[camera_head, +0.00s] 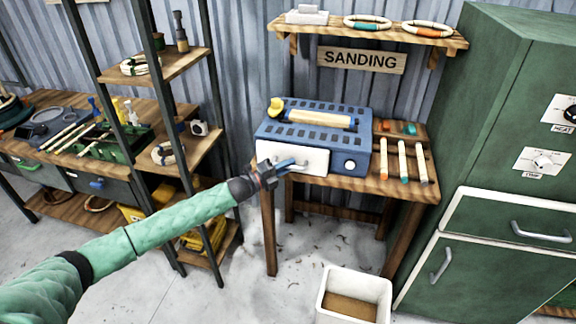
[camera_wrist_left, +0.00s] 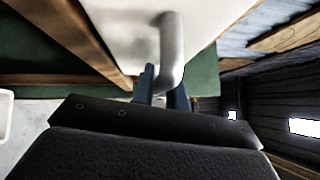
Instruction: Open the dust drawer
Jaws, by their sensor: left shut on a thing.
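The dust drawer (camera_head: 309,161) has a white front and sits low in the blue slotted sanding unit (camera_head: 283,132) on the wooden table. Its front looks flush or nearly so with the unit; I cannot tell if it is slightly out. My right gripper is not in view.
A white bin (camera_head: 354,292) stands on the floor in front of the table (camera_head: 350,184). Sanding sticks (camera_head: 403,160) lie right of the unit. A green cabinet (camera_head: 480,130) stands at the right, an open shelf rack (camera_head: 185,150) at the left.

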